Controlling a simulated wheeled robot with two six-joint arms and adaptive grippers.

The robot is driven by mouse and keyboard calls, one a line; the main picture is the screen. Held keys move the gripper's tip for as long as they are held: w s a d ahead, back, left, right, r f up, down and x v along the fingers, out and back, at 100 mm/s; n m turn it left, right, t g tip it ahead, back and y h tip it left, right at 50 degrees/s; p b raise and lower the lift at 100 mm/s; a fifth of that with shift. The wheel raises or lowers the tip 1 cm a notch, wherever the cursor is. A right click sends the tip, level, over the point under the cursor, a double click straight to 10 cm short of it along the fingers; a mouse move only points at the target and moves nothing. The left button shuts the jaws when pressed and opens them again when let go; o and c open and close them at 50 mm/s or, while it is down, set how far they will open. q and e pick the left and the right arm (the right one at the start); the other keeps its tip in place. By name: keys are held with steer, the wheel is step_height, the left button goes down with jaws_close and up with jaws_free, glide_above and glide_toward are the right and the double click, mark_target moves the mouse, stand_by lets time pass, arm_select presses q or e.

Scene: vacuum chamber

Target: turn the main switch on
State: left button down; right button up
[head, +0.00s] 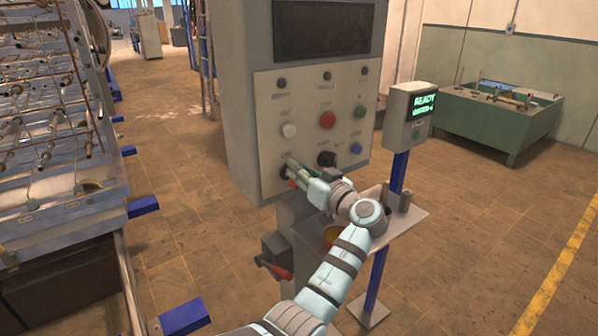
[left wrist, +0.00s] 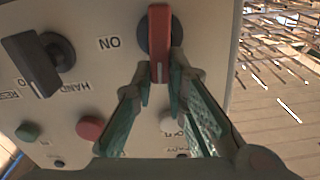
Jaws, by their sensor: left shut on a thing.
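The main switch has a red handle (head: 291,184) at the lower left of the grey control panel (head: 262,110), mostly hidden by my gripper in the head view. In the left wrist view the red handle (left wrist: 160,42) sits on a dark round base and stands vertical in the picture. An upside-down "ON" label (left wrist: 110,43) lies to its left, at a right angle to the handle. My left gripper (head: 290,172) is at the switch. In the left wrist view its two fingers (left wrist: 160,80) are shut on the handle, one on each side. My right gripper is not in view.
A black rotary switch (left wrist: 40,62) is beside the red one. White, red and blue buttons are above them on the panel. A small screen box (head: 408,115) on a blue post and a shelf (head: 400,220) stand to the right. Open floor lies left of the panel.

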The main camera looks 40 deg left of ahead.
arm_select(q)
steer(key=shift+w+d+f+m+p, duration=0.1)
steer(key=shift+w+f+m+p, duration=0.3)
steer(key=shift+m, duration=2.3)
steer(key=shift+w+d+f+m+p, duration=0.15)
steer(key=shift+w+f+m+p, duration=0.3)
steer(key=shift+m, duration=2.25)
steer(key=shift+w+d+f+m+p, duration=0.1)
steer(key=shift+w+f+m+p, duration=0.35)
steer(key=shift+m, duration=2.25)
steer(key=shift+s+f, duration=0.15)
steer(key=shift+s, duration=0.05)
steer(key=c, duration=1.6)
jaws_free()
steer(key=v, duration=1.2)
